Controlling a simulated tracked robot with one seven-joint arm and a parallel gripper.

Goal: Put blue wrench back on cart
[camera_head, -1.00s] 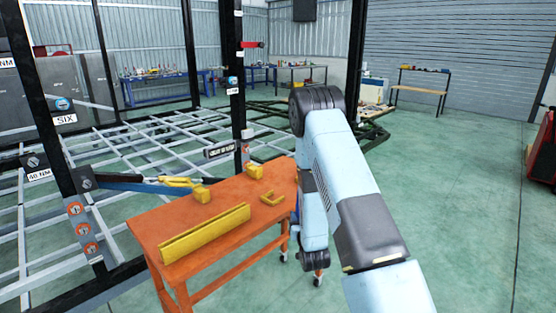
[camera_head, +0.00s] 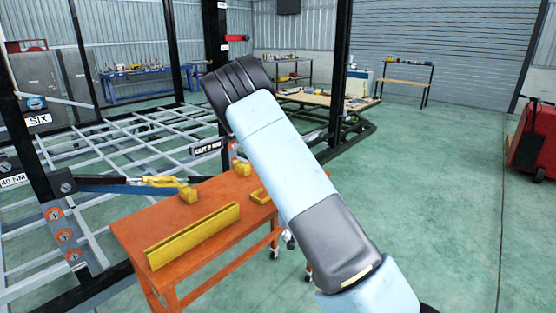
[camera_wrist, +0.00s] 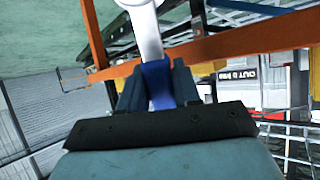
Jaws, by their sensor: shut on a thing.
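The wrench (camera_wrist: 155,80) has a blue handle and a pale metal end (camera_wrist: 143,28) at the top of the wrist view. My gripper (camera_wrist: 157,88) is shut on its blue handle. The orange cart (camera_head: 133,243) stands at lower left in the head view, and an orange edge of it (camera_wrist: 245,42) crosses the wrist view behind the wrench. My arm passes over the cart's right side. My gripper and the wrench are hidden behind my arm in the head view, so I cannot tell their height over the cart.
A yellow angled bar (camera_head: 195,237) lies along the cart's front, with a yellow block (camera_head: 188,194) and a yellow bracket (camera_head: 260,196) behind it. A black post (camera_head: 35,140) and the grey chassis frame (camera_head: 130,145) stand left and behind.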

